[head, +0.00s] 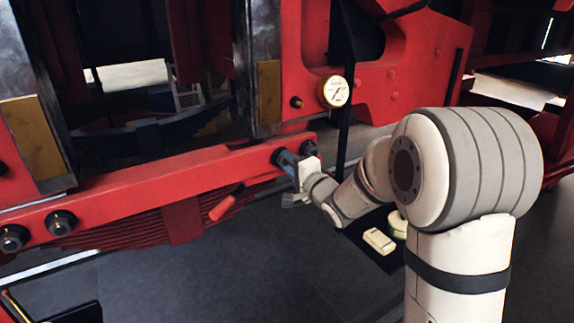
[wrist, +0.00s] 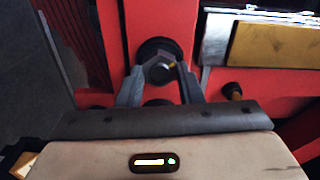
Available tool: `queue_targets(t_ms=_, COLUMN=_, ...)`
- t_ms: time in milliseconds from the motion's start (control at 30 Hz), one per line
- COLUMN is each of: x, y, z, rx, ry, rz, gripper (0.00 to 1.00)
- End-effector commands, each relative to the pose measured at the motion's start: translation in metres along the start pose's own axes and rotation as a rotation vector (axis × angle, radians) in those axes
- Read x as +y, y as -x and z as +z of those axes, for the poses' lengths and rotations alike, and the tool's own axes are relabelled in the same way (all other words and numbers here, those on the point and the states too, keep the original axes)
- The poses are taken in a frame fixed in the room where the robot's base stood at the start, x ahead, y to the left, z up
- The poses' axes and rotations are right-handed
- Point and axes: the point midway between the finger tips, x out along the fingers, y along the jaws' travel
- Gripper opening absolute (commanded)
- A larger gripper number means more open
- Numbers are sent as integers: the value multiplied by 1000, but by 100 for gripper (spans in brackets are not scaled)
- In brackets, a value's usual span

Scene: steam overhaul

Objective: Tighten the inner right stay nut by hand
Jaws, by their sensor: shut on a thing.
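The inner right stay nut (wrist: 160,70) is a dark hex nut on a round black washer on the red beam (head: 150,178). In the wrist view my gripper (wrist: 160,69) has one finger on each side of the nut, shut on it. In the head view my gripper (head: 283,160) reaches the right end of the beam and covers most of the nut; the dark washer (head: 278,155) shows at its edge. A second dark stay fitting (wrist: 157,102) sits just below, between my fingers and partly hidden.
Two more stay nuts (head: 12,238) (head: 61,222) are at the beam's left end. A brass-rimmed gauge (head: 335,91) and a small knob (head: 296,102) are above my gripper. A red handle (head: 222,208) juts out below the beam.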

Motion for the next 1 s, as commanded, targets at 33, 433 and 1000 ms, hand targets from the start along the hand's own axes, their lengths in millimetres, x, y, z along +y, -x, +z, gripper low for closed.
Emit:
queue_targets(t_ms=33, x=5, y=1, z=2, rx=-3, ry=-2, rz=11, gripper=10)
queue_targets(t_ms=433, x=2, y=0, z=1, rx=-1, ry=0, rz=4, gripper=55)
queue_targets(t_ms=1000, x=2, y=61, z=1, rx=1, ry=1, rz=2, gripper=55)
